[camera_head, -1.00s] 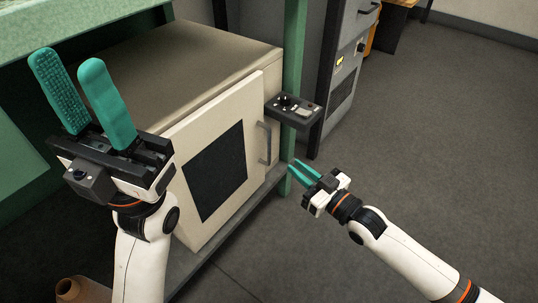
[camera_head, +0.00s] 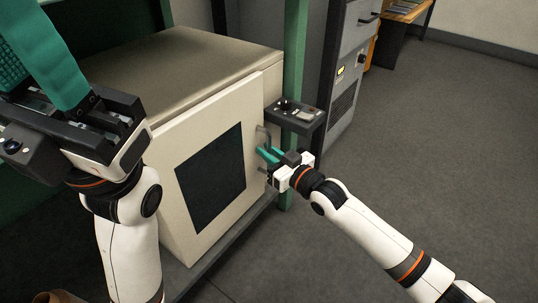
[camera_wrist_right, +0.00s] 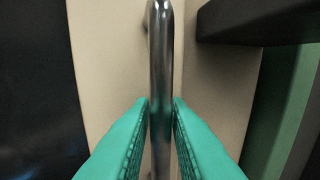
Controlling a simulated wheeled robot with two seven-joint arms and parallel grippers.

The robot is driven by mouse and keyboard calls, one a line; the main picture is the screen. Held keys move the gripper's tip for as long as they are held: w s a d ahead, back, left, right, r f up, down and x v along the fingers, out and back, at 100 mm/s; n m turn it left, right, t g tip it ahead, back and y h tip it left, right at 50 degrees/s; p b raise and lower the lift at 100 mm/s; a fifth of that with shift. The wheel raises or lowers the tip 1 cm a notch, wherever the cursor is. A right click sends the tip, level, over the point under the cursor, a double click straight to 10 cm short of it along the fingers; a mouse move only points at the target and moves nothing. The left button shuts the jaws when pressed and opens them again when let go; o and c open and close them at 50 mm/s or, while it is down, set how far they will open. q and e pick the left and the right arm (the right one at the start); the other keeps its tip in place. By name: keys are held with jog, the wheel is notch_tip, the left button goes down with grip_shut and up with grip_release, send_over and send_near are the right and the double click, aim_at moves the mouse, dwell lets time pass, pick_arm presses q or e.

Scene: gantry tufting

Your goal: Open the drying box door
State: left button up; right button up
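The drying box (camera_head: 185,65) is a beige cabinet, and its door (camera_head: 178,235) with a dark window (camera_head: 210,180) looks closed. The grey metal bar handle (camera_head: 262,133) stands upright near the door's right edge. My right gripper (camera_head: 268,154) is at this handle. In the right wrist view the handle (camera_wrist_right: 160,50) runs between the two teal fingers, whose ribbed pads lie close against both sides, so the gripper (camera_wrist_right: 162,108) looks shut on it. My left gripper (camera_head: 28,72) is open and empty at the upper left, its fingertips partly outside the picture.
A small dark control panel (camera_head: 295,113) juts out just above my right gripper, beside a green post (camera_head: 294,50). A grey cabinet (camera_head: 345,75) stands behind. The floor (camera_head: 430,150) to the right is clear.

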grip_shut()
